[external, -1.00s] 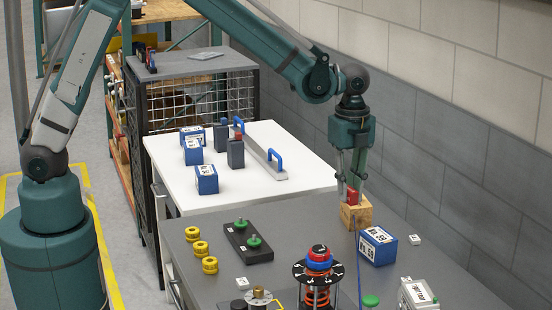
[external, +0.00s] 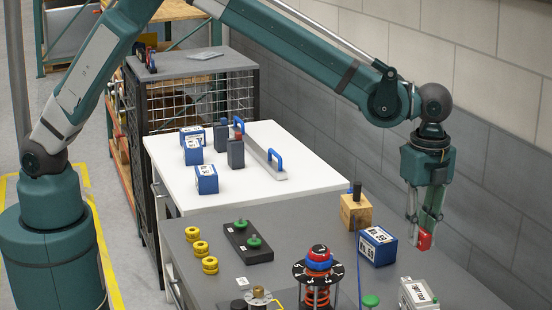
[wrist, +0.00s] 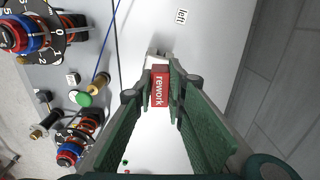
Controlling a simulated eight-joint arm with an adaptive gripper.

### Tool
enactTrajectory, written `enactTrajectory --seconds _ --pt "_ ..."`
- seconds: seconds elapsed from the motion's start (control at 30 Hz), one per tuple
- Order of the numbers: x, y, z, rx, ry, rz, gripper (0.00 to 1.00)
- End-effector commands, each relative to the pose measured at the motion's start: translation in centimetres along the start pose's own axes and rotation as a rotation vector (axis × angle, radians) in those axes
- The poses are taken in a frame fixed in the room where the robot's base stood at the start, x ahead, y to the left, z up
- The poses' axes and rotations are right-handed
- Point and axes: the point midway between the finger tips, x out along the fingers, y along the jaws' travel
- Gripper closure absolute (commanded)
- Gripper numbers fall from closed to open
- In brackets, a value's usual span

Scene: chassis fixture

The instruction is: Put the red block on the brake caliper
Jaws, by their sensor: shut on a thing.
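My gripper (external: 420,232) is shut on the red block (external: 425,241), which it holds above the right part of the grey bench. In the wrist view, the red block (wrist: 160,87) sits between my fingertips (wrist: 160,92) and its face reads "rework". A light grey labelled part (external: 417,293), which may be the brake caliper, stands at the lower right of the external view, cut off by the frame's edge. The red block is above and apart from it in the picture. A pale grey part shows partly behind the block in the wrist view.
A wooden block (external: 356,211) with a dark peg and a blue-white box (external: 377,247) stand left of my gripper. A spring strut (external: 318,272) with a black dial stands further left. A "left" label (wrist: 181,17) lies on the bench. The wall borders the bench's right side.

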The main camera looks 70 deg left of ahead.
Motion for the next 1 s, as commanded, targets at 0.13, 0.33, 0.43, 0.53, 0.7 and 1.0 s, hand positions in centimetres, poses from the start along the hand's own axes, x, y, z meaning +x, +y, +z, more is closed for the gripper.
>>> enactTrajectory --seconds 0.13,0.33,0.43,0.53,0.7,1.0 --pt "-0.3 0.7 -3.0 0.008 0.0 0.0 0.94" --pt "-0.4 1.1 -4.5 0.009 0.0 0.0 0.94" --pt "-0.4 1.1 -4.6 0.009 0.0 0.0 0.94" --pt "-0.4 1.1 -4.5 0.009 0.0 0.0 0.94" --pt "-0.3 1.1 -4.5 0.009 0.0 0.0 0.94" --pt "2.5 1.1 -4.5 0.009 0.0 0.0 0.94"
